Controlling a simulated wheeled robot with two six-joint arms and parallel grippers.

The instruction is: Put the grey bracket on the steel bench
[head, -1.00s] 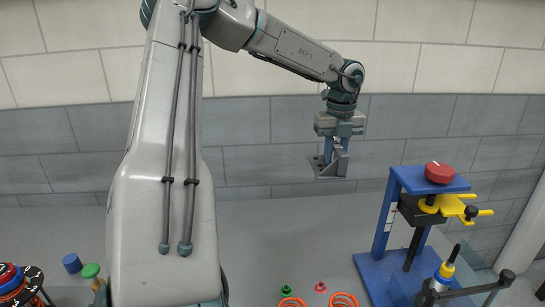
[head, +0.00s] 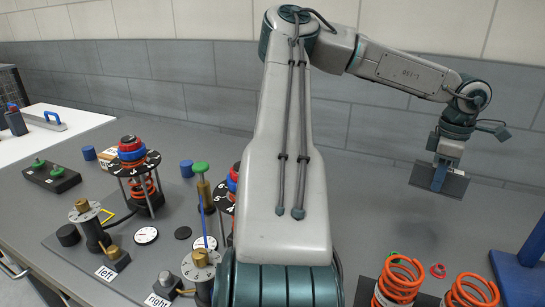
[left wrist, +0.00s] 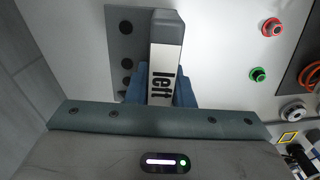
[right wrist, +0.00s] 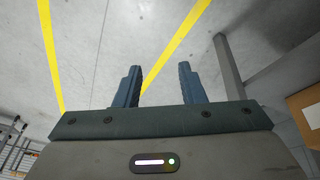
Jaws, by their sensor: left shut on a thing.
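The grey bracket (head: 456,186) hangs in my left gripper (head: 439,178), at the right of the head view, in the air above the grey bench top. In the left wrist view the bracket (left wrist: 122,48) shows a plate with dark holes and an upright block labelled "left", pinched between the blue fingers. My right gripper (right wrist: 160,76) is open and empty over a floor with yellow lines; it is not in the head view. A grey bench top (head: 40,205) and a separate pale bench top (head: 75,130) show; I cannot tell which is the steel bench.
The left of the grey top is crowded with posts, dials and a spring assembly (head: 138,170). Orange springs (head: 398,280) stand at the front right, beside a blue frame (head: 525,262). A blue-handled tool (head: 48,122) lies on the pale top, with clear surface around it.

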